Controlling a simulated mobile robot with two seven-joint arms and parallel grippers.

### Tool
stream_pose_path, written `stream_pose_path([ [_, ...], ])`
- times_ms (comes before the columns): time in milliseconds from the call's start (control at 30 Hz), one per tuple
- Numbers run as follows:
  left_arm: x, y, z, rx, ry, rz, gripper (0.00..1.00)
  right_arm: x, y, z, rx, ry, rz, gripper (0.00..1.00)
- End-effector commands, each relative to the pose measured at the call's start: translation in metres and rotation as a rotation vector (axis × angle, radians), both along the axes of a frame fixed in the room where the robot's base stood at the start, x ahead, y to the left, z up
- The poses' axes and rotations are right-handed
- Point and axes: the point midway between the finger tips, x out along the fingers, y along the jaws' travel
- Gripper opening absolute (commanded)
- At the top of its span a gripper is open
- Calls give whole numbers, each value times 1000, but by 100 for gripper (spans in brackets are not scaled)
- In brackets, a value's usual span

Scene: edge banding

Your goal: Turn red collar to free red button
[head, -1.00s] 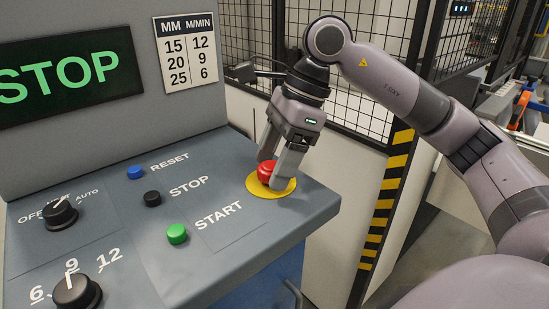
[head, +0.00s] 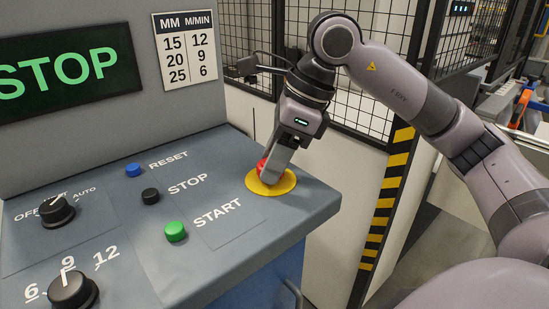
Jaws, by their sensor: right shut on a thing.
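The red button with its collar (head: 261,166) sits on a round yellow plate (head: 284,186) at the right end of the grey control panel. My right gripper (head: 268,172) points down at it and is shut on the red collar. The near finger covers most of the red part, so only a red strip at its left shows. The far finger is hidden. My left gripper is not in view.
The panel (head: 225,247) also carries a blue RESET button (head: 133,170), a black STOP button (head: 150,195), a green START button (head: 175,231) and two black knobs (head: 73,289). A display (head: 66,75) reads STOP. A mesh fence (head: 375,95) stands behind my right arm.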

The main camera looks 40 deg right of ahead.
Motion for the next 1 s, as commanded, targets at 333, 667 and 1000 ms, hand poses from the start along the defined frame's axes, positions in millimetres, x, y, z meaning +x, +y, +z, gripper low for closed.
stream_pose_path([
  [333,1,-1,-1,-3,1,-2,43,-1,2,0,1,-2,-193,15],
  [667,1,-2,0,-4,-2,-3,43,-1,2,0,-1,1,-256,15],
  [1000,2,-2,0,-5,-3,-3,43,-1,2,-1,-1,2,-256,49],
])
